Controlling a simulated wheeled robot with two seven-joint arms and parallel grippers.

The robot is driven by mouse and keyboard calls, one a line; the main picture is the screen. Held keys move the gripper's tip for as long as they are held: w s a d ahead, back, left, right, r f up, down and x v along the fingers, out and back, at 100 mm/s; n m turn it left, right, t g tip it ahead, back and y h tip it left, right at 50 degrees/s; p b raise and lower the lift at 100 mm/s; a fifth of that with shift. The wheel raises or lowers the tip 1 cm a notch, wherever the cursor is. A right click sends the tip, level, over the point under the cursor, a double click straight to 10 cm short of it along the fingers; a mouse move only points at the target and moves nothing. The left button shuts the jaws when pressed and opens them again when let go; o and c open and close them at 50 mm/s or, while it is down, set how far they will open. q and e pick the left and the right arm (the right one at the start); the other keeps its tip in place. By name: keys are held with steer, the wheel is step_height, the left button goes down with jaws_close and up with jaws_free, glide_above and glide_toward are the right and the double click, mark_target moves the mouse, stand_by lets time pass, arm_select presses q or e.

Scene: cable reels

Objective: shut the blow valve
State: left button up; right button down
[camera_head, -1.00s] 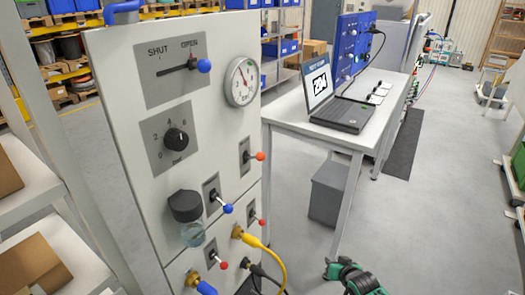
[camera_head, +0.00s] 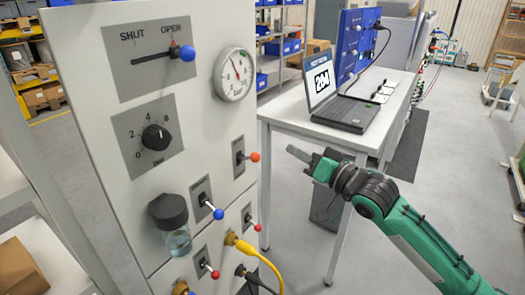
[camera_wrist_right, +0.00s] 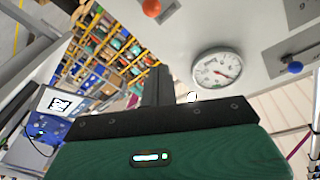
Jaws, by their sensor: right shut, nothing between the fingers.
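The valve lever (camera_head: 160,57) with a blue ball knob (camera_head: 187,53) sits on a grey plate marked SHUT and OPEN at the top of the white panel. The knob is at the OPEN end, on the right. The blue knob also shows at the right edge of the right wrist view (camera_wrist_right: 295,67). My right gripper (camera_head: 292,152) is shut and empty, in the air right of the panel and below the lever, apart from it. Its dark fingers (camera_wrist_right: 157,86) show in the right wrist view. My left gripper is not in view.
A round gauge (camera_head: 235,74) is right of the lever, with a black dial (camera_head: 156,137) below the lever. Small toggles with red, orange and blue balls, a filter bowl (camera_head: 176,225) and a yellow hose (camera_head: 262,258) stick out lower down. A table with a laptop (camera_head: 338,112) stands behind my right gripper.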

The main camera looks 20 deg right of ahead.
steer(key=shift+w, duration=0.15)
steer(key=r+p, duration=0.1)
steer(key=p, duration=0.3)
glide_above(255, 158)
steer(key=w+d, duration=0.2)
steer(key=d, duration=0.2)
steer(key=f, duration=0.1)
steer(key=s+a+f+p, duration=0.1)
steer(key=f, duration=0.1)
steer(key=shift+s+a+f, duration=0.25)
steer(key=shift+s+f, duration=0.05)
steer(key=shift+s, duration=0.05)
